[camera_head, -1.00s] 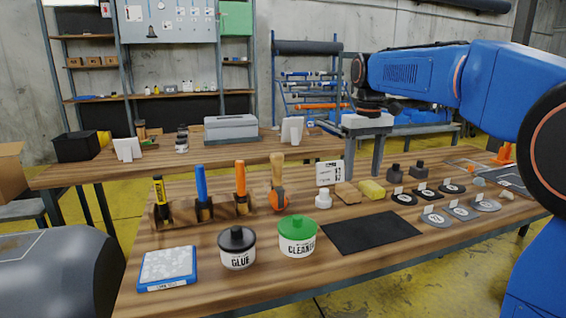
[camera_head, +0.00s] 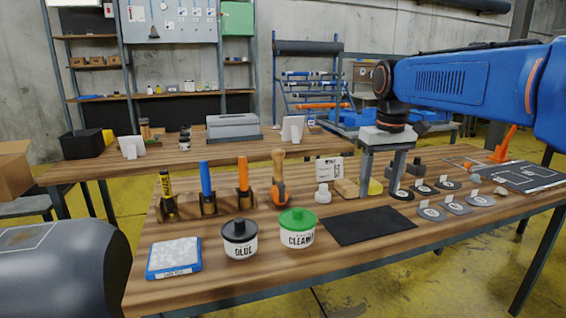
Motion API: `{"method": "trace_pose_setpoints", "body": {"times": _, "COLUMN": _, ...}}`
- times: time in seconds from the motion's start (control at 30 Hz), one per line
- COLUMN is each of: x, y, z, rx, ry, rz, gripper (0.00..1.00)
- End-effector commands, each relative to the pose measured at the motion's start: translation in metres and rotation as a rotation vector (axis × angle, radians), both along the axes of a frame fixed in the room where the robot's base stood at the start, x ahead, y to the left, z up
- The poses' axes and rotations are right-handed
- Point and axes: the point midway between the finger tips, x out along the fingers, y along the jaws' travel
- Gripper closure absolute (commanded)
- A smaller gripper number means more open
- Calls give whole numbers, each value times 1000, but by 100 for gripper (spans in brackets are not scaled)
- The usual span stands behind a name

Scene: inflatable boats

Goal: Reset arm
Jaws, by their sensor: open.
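My gripper (camera_head: 378,190) hangs from my blue arm at the right of the view, pointing down over the rear right of the near wooden table (camera_head: 215,283). Its two grey fingers are apart, with nothing held between them. I cannot tell how high the fingertips are above the table top.
A glue pot (camera_head: 240,240), a green-lidded cleaner pot (camera_head: 297,228), a blue-edged tray (camera_head: 174,257) and a black mat (camera_head: 368,225) lie in front. A wooden holder (camera_head: 208,210) with upright tools stands left. Several labelled discs (camera_head: 456,208) lie right. A grey rounded tube (camera_head: 65,265) is at lower left.

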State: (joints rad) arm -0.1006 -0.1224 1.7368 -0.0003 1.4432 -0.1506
Motion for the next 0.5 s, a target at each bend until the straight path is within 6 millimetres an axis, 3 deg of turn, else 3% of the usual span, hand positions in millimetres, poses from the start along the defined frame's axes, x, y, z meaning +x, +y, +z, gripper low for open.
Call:
{"method": "trace_pose_setpoints", "body": {"times": 0.27, "x": -77, "y": -19, "z": -28, "rx": 12, "ry": -86, "rz": -64, "gripper": 41}}
{"method": "trace_pose_setpoints", "body": {"times": 0.5, "x": -142, "y": -32, "z": -68, "rx": 24, "ry": -164, "rz": -123, "gripper": 41}}
